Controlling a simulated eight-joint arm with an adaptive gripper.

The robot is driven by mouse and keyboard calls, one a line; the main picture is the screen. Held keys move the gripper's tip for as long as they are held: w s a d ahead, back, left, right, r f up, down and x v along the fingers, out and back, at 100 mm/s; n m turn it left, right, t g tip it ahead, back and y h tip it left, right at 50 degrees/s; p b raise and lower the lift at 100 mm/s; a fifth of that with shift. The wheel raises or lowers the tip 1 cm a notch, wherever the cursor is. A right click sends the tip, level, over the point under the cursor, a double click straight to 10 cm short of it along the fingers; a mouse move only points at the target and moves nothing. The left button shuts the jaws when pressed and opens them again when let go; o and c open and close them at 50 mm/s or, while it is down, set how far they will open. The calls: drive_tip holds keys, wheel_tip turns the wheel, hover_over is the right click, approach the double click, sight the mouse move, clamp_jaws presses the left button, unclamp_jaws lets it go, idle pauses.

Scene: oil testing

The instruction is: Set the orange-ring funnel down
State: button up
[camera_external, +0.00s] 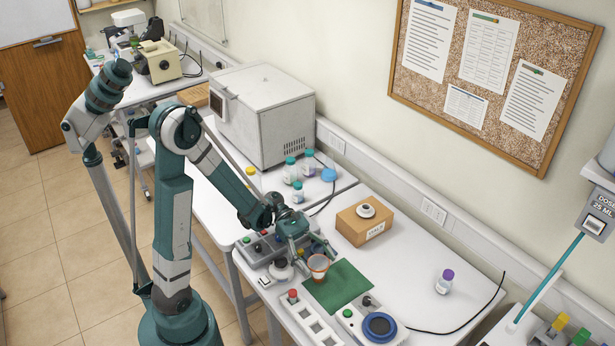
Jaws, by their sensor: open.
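The orange-ring funnel (318,265) is a small clear cup shape with an orange rim. It is upright at the back left edge of the green mat (343,287). My gripper (313,254) is just behind and above the funnel, pointing down, with its fingers open. The fingers are close to the funnel's rim; whether they touch it cannot be told at this size. The funnel's lower end is too small to see clearly, so I cannot tell whether it rests on the mat.
A white strip with holes (313,322) and a device with a blue disc (380,326) are in front. A cardboard box (364,222) stands behind. A purple-capped bottle (445,282) is at right, with clear table around it.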

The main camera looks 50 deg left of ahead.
drive_tip(key=shift+d, duration=0.25)
idle(0.4)
drive_tip(key=c, duration=1.1)
drive_tip(key=shift+r, duration=0.1)
drive_tip(key=shift+r+p, duration=1.45)
drive_tip(key=shift+r, duration=3.4)
